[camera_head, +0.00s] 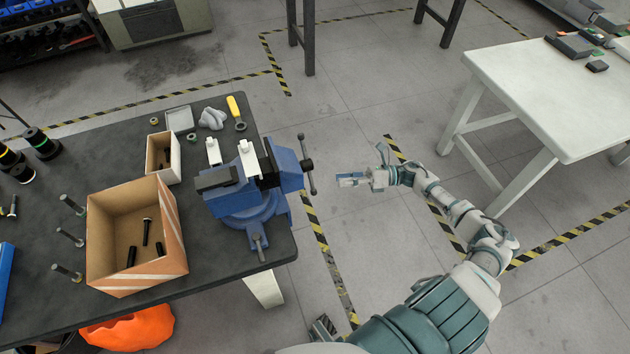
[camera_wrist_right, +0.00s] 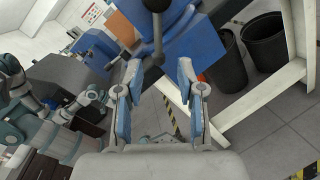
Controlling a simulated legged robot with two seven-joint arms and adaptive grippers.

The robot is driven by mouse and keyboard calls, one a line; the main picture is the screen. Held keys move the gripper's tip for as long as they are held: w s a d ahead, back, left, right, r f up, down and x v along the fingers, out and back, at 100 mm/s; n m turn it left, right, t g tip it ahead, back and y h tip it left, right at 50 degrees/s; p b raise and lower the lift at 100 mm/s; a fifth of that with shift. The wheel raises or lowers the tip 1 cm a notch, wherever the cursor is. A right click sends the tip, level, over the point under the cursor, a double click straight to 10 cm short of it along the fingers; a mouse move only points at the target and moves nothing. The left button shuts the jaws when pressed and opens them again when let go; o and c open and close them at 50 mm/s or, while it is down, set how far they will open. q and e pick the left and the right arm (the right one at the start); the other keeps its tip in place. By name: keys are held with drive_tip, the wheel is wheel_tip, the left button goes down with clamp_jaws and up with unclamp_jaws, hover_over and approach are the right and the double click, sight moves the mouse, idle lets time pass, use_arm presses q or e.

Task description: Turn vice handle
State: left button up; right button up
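A blue bench vice (camera_head: 240,188) is mounted at the right edge of the dark workbench. Its handle (camera_head: 308,164) is a grey bar through a dark hub at the vice's right end. My right gripper (camera_head: 345,180) is to the right of the handle, apart from it. In the right wrist view the right gripper (camera_wrist_right: 154,85) is open, with its two blue-padded fingers spread and nothing between them. The handle (camera_wrist_right: 157,30) shows beyond the fingertips there, in front of the blue vice body (camera_wrist_right: 195,40).
On the dark workbench (camera_head: 215,275) stand an open cardboard box (camera_head: 165,225) with bolts, a smaller box (camera_head: 163,157) and a yellow-handled tool (camera_head: 236,110). A white table (camera_head: 545,95) stands at the right. The floor between is clear.

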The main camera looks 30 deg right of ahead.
sight(306, 166)
use_arm(q)
drive_tip(key=shift+a+f, duration=0.15)
drive_tip(key=shift+f, duration=0.75)
use_arm(e)
drive_tip(key=x, duration=0.9)
drive_tip(key=shift+s+d, duration=0.1)
clamp_jaws()
use_arm(q)
drive_tip(key=shift+w+d+r, duration=0.15)
drive_tip(key=shift+d+r, duration=0.05)
